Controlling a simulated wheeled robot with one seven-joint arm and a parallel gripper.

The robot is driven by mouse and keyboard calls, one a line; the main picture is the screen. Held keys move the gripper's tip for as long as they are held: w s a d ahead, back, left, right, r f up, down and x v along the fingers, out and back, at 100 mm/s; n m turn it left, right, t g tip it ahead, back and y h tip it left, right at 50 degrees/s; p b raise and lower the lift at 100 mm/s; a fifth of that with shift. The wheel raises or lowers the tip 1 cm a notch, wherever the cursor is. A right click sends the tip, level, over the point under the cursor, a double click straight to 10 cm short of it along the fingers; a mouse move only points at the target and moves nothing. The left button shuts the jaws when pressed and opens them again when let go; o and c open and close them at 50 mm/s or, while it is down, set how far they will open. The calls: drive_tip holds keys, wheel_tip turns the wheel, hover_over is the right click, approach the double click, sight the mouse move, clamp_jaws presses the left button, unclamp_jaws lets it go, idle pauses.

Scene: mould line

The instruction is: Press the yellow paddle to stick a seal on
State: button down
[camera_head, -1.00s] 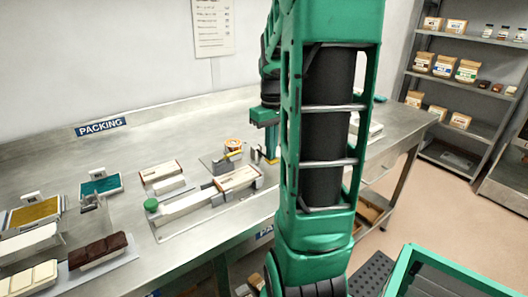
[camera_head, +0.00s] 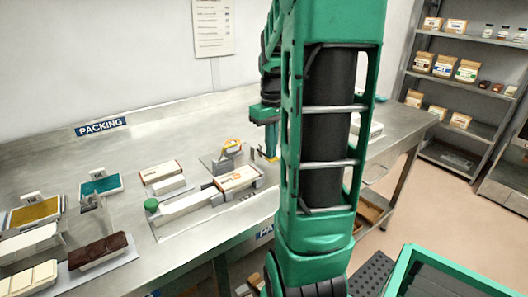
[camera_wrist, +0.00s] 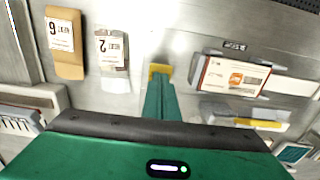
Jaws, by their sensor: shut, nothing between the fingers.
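My gripper (camera_head: 270,154) is shut and points down at the back of the bench. In the wrist view its shut fingertips (camera_wrist: 159,80) meet a small yellow paddle (camera_wrist: 160,70) and partly cover it; yellow also shows at the fingertips in the head view (camera_head: 266,158). A long white carton (camera_wrist: 222,75) with an orange-and-white seal on top lies in a grey holder; the orange mark also shows in the head view (camera_head: 238,177). Beside it stands a grey device with a yellow bar (camera_wrist: 259,124). Whether the paddle is fully down cannot be told.
Pouches marked 6 (camera_wrist: 64,42) and 2 (camera_wrist: 112,53) lie left of my gripper in the wrist view. A green-knobbed pusher (camera_head: 152,205) lines up with the carton. Trays and chocolate bars (camera_head: 100,253) fill the bench's left end. Bare steel lies behind.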

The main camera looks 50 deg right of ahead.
wheel_tip(320, 180, up, 8)
idle(1.3)
idle(0.5)
drive_tip(key=s+a+f+m, duration=0.2)
drive_tip(key=s+a+f, duration=0.2)
drive_tip(key=s+a, duration=0.3)
drive_tip(key=s+a+f+m, duration=0.1)
drive_tip(key=s+a+f, duration=0.4)
drive_tip(key=a, duration=0.5)
drive_tip(key=shift+s+f+m, duration=0.25)
drive_tip(key=shift+s+m, duration=0.15)
drive_tip(key=shift+s, duration=0.55)
drive_tip(key=shift+w+f, duration=0.25)
drive_tip(key=shift+w, duration=0.35)
